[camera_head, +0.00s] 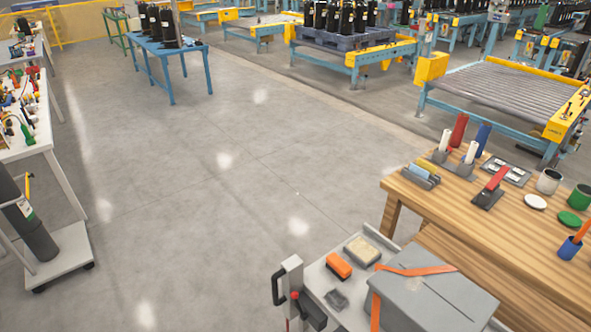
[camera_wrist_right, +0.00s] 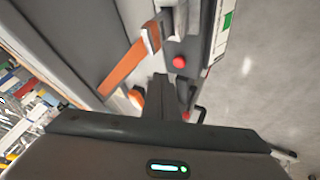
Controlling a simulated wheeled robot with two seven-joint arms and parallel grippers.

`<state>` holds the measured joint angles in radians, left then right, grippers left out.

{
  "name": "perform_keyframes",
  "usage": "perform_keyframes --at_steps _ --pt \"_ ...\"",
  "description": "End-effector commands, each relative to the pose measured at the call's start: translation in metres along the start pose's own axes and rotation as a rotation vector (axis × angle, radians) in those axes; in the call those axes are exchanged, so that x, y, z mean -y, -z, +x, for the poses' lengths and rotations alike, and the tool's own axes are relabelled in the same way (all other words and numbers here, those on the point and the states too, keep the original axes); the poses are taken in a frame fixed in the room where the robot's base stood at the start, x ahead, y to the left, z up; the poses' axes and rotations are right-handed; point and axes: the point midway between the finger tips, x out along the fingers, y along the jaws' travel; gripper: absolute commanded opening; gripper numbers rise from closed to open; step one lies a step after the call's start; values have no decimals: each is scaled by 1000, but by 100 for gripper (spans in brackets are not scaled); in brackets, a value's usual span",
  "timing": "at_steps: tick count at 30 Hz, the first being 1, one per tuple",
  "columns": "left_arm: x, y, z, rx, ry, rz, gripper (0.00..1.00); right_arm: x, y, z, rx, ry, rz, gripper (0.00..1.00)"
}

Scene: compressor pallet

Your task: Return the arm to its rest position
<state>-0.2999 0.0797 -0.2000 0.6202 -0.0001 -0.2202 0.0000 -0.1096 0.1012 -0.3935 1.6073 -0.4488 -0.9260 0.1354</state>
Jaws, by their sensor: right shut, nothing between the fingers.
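My right gripper (camera_wrist_right: 160,80) shows in the right wrist view as a narrow dark shape above the dark gripper body with a lit green indicator. Its fingers are together and hold nothing. The right arm does not show in the head view. My left gripper and left arm are in neither view. In the wrist view, a grey box (camera_wrist_right: 72,35) with an orange strap (camera_wrist_right: 128,66) lies behind the right gripper at the left. I cannot tell the distance between them.
In the head view, a cart (camera_head: 318,272) at the bottom carries the grey box (camera_head: 425,300), an orange block (camera_head: 339,265) and a beige-topped block (camera_head: 362,250). A wooden workbench (camera_head: 450,205) with tools stands at the right. The floor (camera_head: 200,190) in the middle is clear.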

Motion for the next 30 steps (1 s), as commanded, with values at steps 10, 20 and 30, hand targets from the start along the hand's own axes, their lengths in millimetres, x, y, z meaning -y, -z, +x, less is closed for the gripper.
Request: perform_keyframes --at_steps 10,20,30 --pt "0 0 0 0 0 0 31 -16 -71 -115 175 121 217 0" --pt "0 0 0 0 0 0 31 -25 -105 -200 260 217 290 0" --pt "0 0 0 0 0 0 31 -29 -121 -251 298 271 309 0"
